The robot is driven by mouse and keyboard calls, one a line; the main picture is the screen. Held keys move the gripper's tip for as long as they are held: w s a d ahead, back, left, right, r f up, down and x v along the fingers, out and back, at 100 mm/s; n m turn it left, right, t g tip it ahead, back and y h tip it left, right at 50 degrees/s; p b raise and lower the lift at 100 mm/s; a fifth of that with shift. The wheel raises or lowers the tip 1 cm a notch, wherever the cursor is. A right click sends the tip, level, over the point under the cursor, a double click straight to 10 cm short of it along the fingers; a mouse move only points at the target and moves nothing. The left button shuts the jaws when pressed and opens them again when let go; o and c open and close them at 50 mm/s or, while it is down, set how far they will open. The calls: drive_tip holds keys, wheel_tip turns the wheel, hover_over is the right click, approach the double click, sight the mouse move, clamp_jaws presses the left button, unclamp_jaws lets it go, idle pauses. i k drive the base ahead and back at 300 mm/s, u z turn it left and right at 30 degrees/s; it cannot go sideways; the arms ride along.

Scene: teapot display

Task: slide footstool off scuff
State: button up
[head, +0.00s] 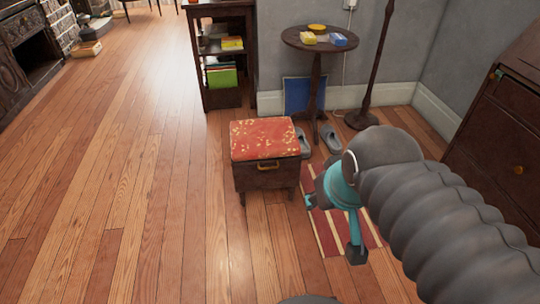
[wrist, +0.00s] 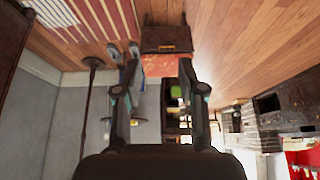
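The footstool (head: 264,140) is a dark wooden box with a red and yellow patterned cushion, short legs and a brass handle on its front. It stands upright on the floor in the head view. The wrist view shows the footstool (wrist: 166,38) upside down, beyond my fingertips. Two grey slippers (head: 331,138) are on the floor behind and right of it; the left one is partly hidden by the footstool. I cannot tell whether they touch. No scuff mark is visible on the floor. My gripper (head: 333,224) is open and empty, to the right of the footstool and apart from it.
A striped red and cream rug (head: 325,226) lies under my gripper. A round side table (head: 318,42) with small items, a blue panel (head: 298,94) and a lamp stand (head: 362,119) are behind. A bookshelf (head: 225,102) stands behind the footstool. Floor at left is clear.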

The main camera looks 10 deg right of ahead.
sight(246, 178)
drive_tip(key=z, duration=0.7)
drive_tip(key=i, duration=1.4)
drive_tip(key=u, duration=0.7)
